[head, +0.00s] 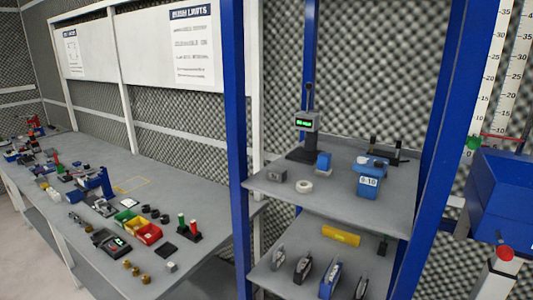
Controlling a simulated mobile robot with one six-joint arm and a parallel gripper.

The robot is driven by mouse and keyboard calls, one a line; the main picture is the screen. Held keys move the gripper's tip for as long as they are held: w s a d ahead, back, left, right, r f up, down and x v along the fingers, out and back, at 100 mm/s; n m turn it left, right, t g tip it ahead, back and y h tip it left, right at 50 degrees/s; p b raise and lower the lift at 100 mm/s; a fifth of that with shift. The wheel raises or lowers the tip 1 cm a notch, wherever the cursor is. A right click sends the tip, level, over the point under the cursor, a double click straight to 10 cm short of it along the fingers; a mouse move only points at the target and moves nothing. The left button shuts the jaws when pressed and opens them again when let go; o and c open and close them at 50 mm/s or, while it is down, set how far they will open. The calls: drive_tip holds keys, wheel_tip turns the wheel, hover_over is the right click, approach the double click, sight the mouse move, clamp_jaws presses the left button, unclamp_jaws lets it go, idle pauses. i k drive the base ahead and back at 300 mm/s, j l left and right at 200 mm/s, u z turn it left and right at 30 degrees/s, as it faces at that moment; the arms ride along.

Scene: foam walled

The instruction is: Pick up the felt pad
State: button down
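A thin dark square (167,249) lies flat on the left workbench, near its front edge. It looks like the felt pad, but it is too small to be sure of the material. It lies just left of a stand with green and red upright pieces (188,228) and below the red bin (148,233). Nothing covers it. My gripper is not in view.
The grey workbench (215,268) holds a dark meter (110,242), several brass pieces and a pale cube (171,267). A blue-post shelf (262,185) stands to the right with instruments on two levels. A blue box (503,185) is at far right.

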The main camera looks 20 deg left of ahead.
sight(323, 168)
drive_tip(key=u, duration=0.75)
